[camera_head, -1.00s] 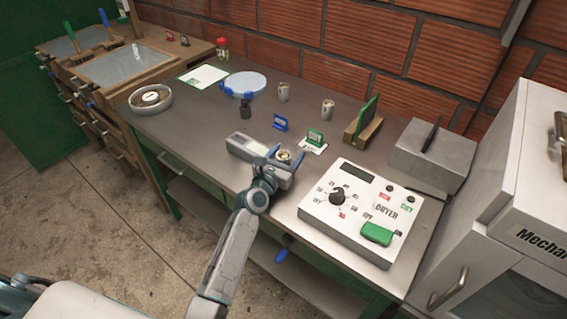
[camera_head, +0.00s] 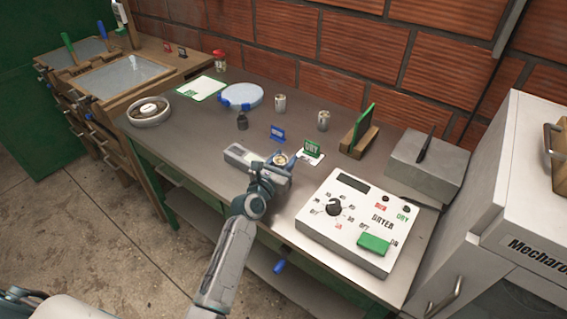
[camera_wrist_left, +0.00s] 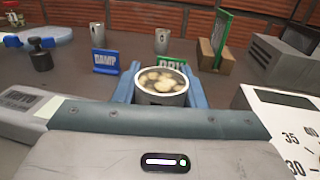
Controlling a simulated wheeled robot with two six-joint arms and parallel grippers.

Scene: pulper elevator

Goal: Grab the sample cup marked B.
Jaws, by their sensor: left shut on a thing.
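My left gripper (camera_head: 279,164) reaches over the table from the front and is shut on a small metal sample cup (camera_head: 281,159). In the left wrist view the cup (camera_wrist_left: 161,87) stands upright between the blue fingers, with pale beans inside. No letter is readable on its visible side. Two similar cups stand farther back, a left one (camera_head: 280,103) and a right one (camera_head: 323,121); their markings are too small to read. My right gripper is out of view.
Behind the held cup stand a blue DAMP sign (camera_head: 277,133) and a green DRY sign (camera_head: 312,149). A grey device (camera_head: 240,154) lies just left of the gripper. The dryer control box (camera_head: 352,222) is close on the right. A dark weight (camera_head: 242,122) stands farther left.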

